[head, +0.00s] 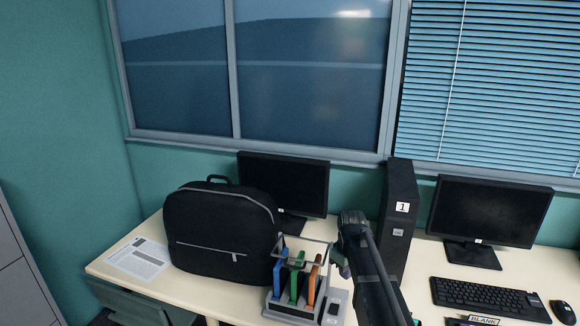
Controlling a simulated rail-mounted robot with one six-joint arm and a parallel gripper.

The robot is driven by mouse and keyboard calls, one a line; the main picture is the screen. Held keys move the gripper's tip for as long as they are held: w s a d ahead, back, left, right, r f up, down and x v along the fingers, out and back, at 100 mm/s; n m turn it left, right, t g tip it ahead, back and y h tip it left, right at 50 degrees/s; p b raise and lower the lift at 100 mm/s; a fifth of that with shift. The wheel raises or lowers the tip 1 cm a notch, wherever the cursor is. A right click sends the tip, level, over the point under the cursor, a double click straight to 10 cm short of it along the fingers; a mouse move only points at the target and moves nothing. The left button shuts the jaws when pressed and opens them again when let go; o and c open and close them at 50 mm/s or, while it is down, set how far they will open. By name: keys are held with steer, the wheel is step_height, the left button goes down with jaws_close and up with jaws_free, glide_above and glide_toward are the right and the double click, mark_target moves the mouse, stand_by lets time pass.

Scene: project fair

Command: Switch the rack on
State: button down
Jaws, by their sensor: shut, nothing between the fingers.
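The rack (270,300) stands on the desk, left of my arm. It is a small grey open frame holding upright blue, green and orange boards. A pale base part with a dark spot (334,308) sits at its right side; this may be the switch, but its position is too small to read. My gripper (345,270) is shut and empty, just right of the rack's upper frame and above the desk. My arm partly hides the gripper, and I cannot tell whether it touches the rack.
A black backpack (222,230) stands left of the rack, in front of a monitor (300,180). A black computer tower (399,215) marked 1 stands behind my arm. Another monitor (490,212), keyboard (488,299) and mouse (563,311) are at right. A paper sheet (138,258) lies at left.

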steer(key=s+a+m, duration=0.2)
steer(key=s+m, duration=0.5)
steer(key=s, duration=1.6)
steer(key=n, duration=0.5)
glide_above(335, 314)
steer(key=s+d, duration=0.1)
steer(key=s, duration=0.1)
steer(key=w+n+g, duration=0.1)
steer(key=w+n, duration=0.4)
steer(key=n, duration=0.1)
steer(key=s+f+n+b, duration=0.1)
steer(key=f+b, duration=0.4)
steer(key=f+n+b, duration=0.1)
steer(key=f+b, duration=0.3)
steer(key=b, duration=0.1)
steer(key=s+f+n+b, duration=0.1)
steer(key=f+b, duration=0.4)
steer(key=shift+s+a+f+g+y, duration=0.3)
steer(key=shift+a+g, duration=0.1)
steer(key=shift+r, duration=0.1)
